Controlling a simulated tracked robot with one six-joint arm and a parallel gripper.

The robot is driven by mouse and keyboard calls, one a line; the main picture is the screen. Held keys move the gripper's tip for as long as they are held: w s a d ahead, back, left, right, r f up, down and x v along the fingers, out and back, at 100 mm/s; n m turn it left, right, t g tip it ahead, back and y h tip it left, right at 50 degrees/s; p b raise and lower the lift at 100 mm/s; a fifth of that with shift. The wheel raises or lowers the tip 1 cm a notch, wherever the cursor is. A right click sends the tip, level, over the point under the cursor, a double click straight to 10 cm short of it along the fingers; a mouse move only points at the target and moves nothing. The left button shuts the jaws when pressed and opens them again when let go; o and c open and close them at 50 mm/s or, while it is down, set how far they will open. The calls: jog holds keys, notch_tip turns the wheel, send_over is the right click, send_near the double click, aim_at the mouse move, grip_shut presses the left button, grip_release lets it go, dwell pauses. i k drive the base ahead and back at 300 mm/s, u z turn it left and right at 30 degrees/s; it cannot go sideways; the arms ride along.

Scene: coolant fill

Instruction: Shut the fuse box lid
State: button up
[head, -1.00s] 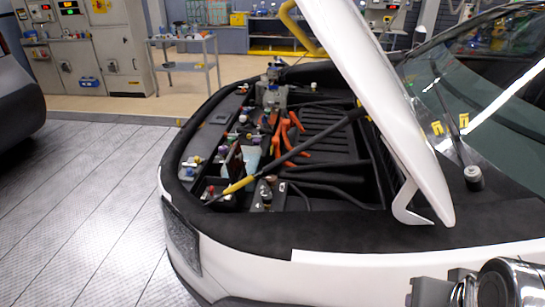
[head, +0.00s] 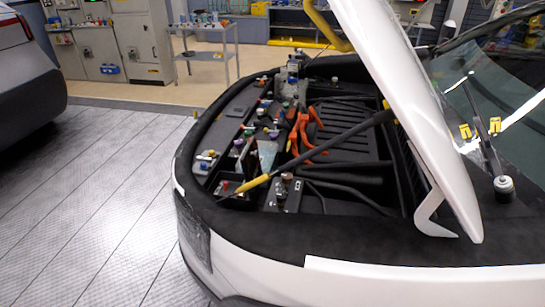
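The car's engine bay (head: 340,140) is open under the raised white hood (head: 410,110). I cannot pick out the fuse box or its lid with certainty among the small dark parts at the bay's left. A pale, tilted panel (head: 267,153) stands there, partly behind other parts; I cannot tell whether it belongs to the fuse box. My gripper is not in view, so its state and its distance from the lid do not show.
A black rod with a yellow sleeve (head: 253,186) crosses the bay diagonally. Orange cables (head: 303,132) lie mid-bay. Black trim (head: 270,232) edges the front. The grey floor (head: 110,200) at left is clear. Another car (head: 30,85) stands at far left.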

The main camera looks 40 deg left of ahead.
aim_at(250, 162)
jog(key=z, duration=0.05)
jog(key=k, duration=1.75)
jog(key=u, duration=0.85)
jog(key=i, duration=1.4)
